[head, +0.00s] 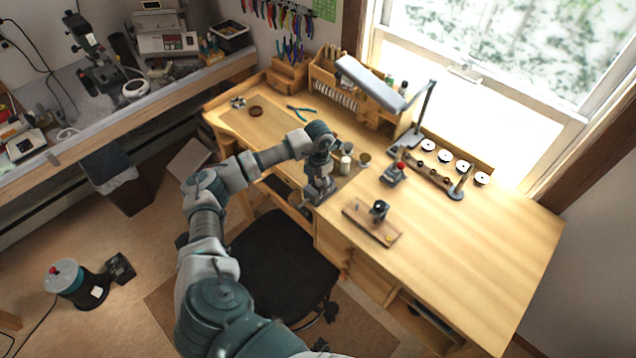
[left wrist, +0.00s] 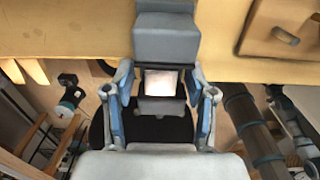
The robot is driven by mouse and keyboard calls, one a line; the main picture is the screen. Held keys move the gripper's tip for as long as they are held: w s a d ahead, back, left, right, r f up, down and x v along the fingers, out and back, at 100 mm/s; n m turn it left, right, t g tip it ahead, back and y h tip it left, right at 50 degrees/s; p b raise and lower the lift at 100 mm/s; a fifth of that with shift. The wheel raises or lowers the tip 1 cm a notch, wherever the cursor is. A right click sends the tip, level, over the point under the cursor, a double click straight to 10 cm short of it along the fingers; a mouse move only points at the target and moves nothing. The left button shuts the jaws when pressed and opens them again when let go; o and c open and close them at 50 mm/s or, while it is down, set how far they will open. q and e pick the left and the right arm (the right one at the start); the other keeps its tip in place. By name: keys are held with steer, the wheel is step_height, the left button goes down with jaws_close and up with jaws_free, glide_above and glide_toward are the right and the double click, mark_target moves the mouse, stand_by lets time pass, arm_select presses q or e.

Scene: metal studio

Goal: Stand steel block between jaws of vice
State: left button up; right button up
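The grey vice (left wrist: 166,38) is at the edge of the wooden bench in the left wrist view, its large jaw at the top and a smaller jaw below. A pale, bright square that looks like the top of the steel block (left wrist: 160,82) shows between the jaws. Whether it touches either jaw is unclear. My left gripper (left wrist: 160,115) is open, its blue-padded fingers apart on either side of the block, with gaps showing. In the head view, my left gripper (head: 319,184) is down at the bench's front edge and hides most of the vice and block. My right gripper is not in view.
A wooden board (head: 362,222) with a small dark device lies right of the gripper. Small cups (head: 346,164) stand behind it. A desk lamp (head: 372,84) and a red-topped tool (head: 396,172) stand farther back. The bench's right side is clear; a black chair (head: 285,265) is below.

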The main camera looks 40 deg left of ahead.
mark_target(319, 183)
arm_select(q)
steer(key=shift+d, duration=0.1)
steer(key=shift+r, duration=0.25)
step_height(319, 183, up, 12)
steer(key=b, duration=0.1)
steer(key=shift+f+b, duration=0.15)
steer(key=shift+b, duration=0.15)
